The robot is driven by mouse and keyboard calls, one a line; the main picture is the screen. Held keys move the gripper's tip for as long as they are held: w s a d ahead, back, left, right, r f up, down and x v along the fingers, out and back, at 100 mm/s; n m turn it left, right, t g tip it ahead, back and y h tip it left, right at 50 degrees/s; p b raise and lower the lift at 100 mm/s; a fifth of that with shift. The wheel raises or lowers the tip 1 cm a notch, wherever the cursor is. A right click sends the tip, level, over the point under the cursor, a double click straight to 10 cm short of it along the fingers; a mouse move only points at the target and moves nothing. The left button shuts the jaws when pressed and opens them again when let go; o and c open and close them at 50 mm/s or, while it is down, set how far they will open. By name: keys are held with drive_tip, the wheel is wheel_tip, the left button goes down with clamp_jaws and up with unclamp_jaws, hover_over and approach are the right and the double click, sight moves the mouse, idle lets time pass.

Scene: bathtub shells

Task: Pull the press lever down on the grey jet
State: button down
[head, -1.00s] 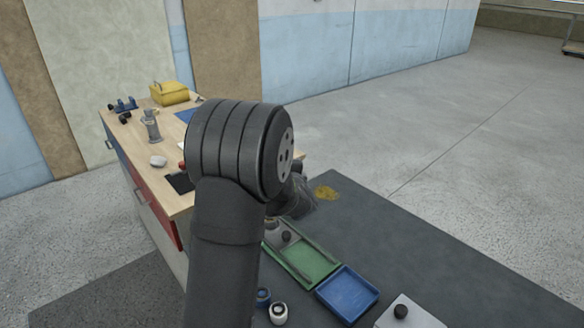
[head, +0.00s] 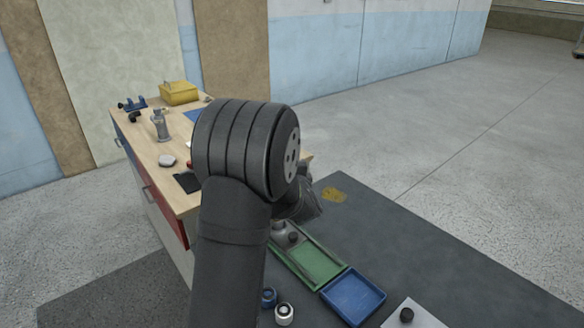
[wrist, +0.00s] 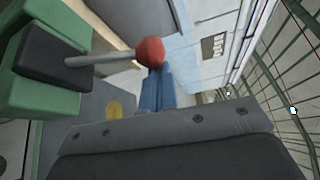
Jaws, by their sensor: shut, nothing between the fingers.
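In the wrist view, the press lever is a grey rod with a red ball knob (wrist: 150,51), sticking out sideways from a dark block held between green blocks (wrist: 28,97) at upper left. My gripper (wrist: 162,85) shows as two blue fingers, closed together with nothing between them, just below the knob; I cannot tell whether they touch it. In the head view my own arm hides the gripper and most of the press; a small red spot shows beside the arm. I cannot identify the grey jet under the press in either view.
A wooden bench (head: 150,150) carries a yellow box (head: 179,93) and a grey fitting (head: 160,125). On the dark surface are a green tray (head: 318,262) holding a grey part with a dark knob, a blue tray (head: 354,296) and a white plate (head: 425,318). Floor at right is clear.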

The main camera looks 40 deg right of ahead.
drive_tip(key=shift+a+r+n+t+h, duration=0.2)
drive_tip(key=shift+a+n+t, duration=0.1)
drive_tip(key=shift+a+n, duration=0.2)
drive_tip(key=shift+a+r+n+t+h, duration=0.15)
drive_tip(key=shift+a+n+t, duration=0.15)
drive_tip(key=shift+a+n, duration=0.15)
drive_tip(key=shift+a+r+n+t, duration=0.2)
drive_tip(key=shift+a+n+t, duration=0.4)
drive_tip(key=shift+a+n, duration=0.55)
drive_tip(key=a+n+t, duration=0.1)
drive_tip(key=a+n, duration=0.1)
drive_tip(key=n, duration=0.1)
drive_tip(key=shift+t, duration=0.3)
drive_tip(key=shift+a+f+n, duration=0.1)
drive_tip(key=shift+a+n, duration=0.2)
drive_tip(key=shift+a, duration=0.25)
drive_tip(key=shift+a+f, duration=0.1)
drive_tip(key=s, duration=0.9)
drive_tip(key=shift+s+a+f, duration=0.2)
drive_tip(key=shift+a+f, duration=0.05)
drive_tip(key=shift+a, duration=0.2)
